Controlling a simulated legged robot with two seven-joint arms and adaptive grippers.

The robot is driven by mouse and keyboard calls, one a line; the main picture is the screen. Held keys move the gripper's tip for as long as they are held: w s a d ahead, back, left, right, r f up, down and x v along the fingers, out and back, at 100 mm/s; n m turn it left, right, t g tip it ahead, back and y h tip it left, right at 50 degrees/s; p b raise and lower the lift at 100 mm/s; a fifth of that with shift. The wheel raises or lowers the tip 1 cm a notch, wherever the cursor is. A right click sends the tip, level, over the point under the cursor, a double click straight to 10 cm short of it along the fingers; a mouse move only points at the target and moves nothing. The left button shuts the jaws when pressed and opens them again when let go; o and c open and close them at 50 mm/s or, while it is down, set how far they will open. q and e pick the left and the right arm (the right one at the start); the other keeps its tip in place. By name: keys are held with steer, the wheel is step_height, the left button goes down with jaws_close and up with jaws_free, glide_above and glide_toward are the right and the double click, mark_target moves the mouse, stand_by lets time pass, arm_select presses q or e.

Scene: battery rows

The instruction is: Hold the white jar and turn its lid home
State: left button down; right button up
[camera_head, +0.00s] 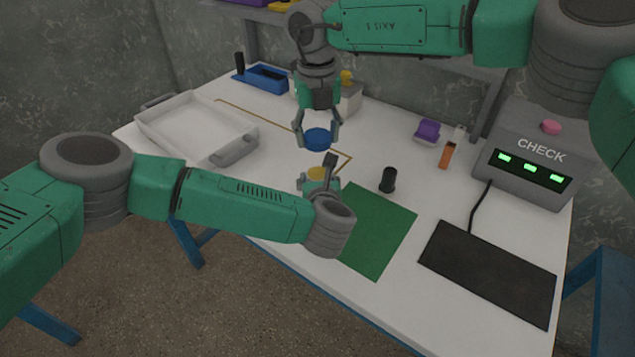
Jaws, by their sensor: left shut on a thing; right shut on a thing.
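My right gripper (318,127) comes down from above, shut on a blue round lid (317,140). The lid is level and hangs above my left gripper (317,172), with a visible gap below it. My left gripper is shut around the jar (317,173), of which only a yellow round top shows between the fingers. The jar's white body is hidden by my gripper and wrist, so I cannot tell whether it rests on the table.
A green mat (372,235) and a black cylinder (388,180) are to the right. A white tray (150,125) stands at the left. A grey CHECK box (520,185) with green lights and a black pad (490,270) are at the right.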

glide_above(318, 173)
steer(key=shift+f, duration=2.4)
steer(key=shift+f, duration=0.9)
steer(key=shift+f, duration=0.55)
